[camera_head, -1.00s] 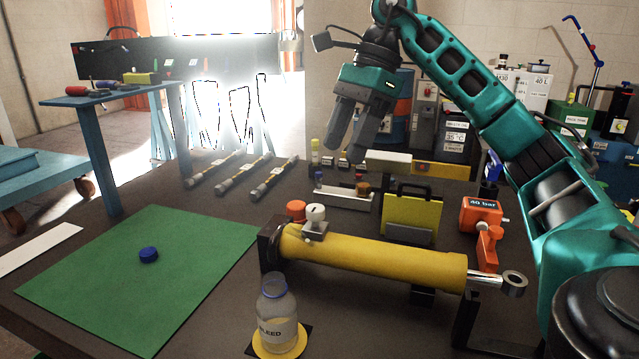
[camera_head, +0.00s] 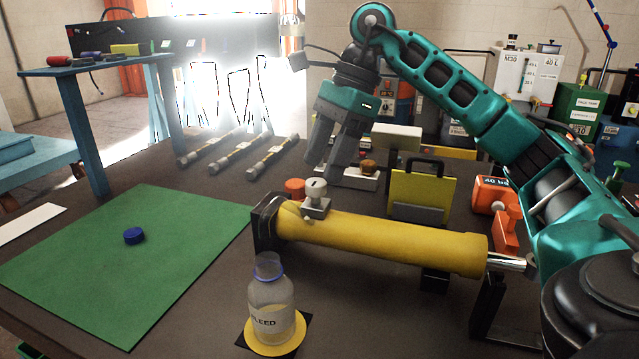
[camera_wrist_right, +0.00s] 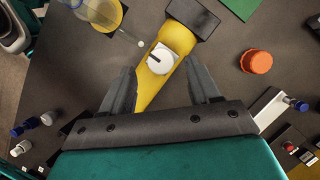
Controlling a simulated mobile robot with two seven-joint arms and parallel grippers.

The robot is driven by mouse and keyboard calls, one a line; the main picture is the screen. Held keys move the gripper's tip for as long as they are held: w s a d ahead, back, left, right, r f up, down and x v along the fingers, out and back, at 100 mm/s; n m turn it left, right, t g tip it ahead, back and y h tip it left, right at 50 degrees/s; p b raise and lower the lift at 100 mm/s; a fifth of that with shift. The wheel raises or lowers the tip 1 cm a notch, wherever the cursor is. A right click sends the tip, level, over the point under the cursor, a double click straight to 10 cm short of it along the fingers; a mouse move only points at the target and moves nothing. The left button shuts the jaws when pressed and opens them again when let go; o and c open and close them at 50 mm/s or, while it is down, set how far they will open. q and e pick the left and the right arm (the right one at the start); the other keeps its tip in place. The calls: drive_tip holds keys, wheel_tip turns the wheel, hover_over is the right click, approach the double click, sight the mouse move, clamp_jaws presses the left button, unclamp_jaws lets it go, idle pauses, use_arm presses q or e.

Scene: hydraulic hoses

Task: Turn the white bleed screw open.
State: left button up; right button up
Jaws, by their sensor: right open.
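The white bleed screw (camera_head: 316,189) is a round knob with a dark slot, on a small block at the left end of the yellow cylinder (camera_head: 390,238). In the right wrist view the white bleed screw (camera_wrist_right: 161,60) lies just beyond and between the fingertips. My right gripper (camera_head: 328,168) is open and empty, pointing down above and behind the screw in the head view. The right gripper (camera_wrist_right: 160,78) also shows in the wrist view, its fingers apart on either side of the yellow cylinder (camera_wrist_right: 152,92). My left gripper is not in view.
A clear bottle labelled BLEED (camera_head: 270,305) stands on a yellow disc in front of the cylinder. An orange cap (camera_head: 294,187) is beside the screw. A green mat (camera_head: 130,270) with a blue cap (camera_head: 134,236) lies left. A yellow case (camera_head: 420,195) stands behind the cylinder.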

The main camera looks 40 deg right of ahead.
sight(316, 188)
drive_tip(key=shift+x, duration=1.45)
drive_tip(key=c, duration=1)
